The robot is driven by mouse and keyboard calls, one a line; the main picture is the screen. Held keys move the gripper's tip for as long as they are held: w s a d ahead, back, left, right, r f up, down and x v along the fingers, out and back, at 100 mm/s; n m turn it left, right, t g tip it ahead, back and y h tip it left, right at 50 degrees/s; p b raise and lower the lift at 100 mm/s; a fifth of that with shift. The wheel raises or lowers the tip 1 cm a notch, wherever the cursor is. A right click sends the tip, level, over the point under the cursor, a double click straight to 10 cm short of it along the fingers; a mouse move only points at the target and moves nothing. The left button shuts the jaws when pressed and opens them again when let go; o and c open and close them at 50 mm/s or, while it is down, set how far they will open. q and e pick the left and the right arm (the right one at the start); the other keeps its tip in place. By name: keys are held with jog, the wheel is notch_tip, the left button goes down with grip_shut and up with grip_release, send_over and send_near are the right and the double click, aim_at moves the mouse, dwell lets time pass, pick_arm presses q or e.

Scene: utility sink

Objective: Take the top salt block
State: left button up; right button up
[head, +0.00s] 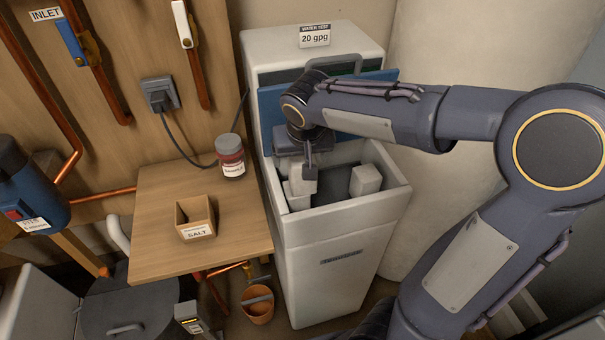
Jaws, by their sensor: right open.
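The white softener cabinet (328,258) stands open, with several white salt blocks in its bin. One block (303,183) sits high at the left of the bin, seemingly on top of another block (296,200). A separate block (365,180) stands at the right. My right gripper (310,168) points down over the left blocks, open, with a finger in front of the top block. Its other finger is hidden, so I cannot tell whether it touches the block. My left gripper is not in view.
A blue lid (270,110) stands raised behind the bin. An orange bucket (257,304) is on the floor.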

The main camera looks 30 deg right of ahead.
jog(key=x, duration=0.5)
jog(key=shift+d+f, duration=0.1)
jog(key=shift+d, duration=0.2)
jog(key=shift+c, duration=0.3)
jog(key=c, duration=1.5)
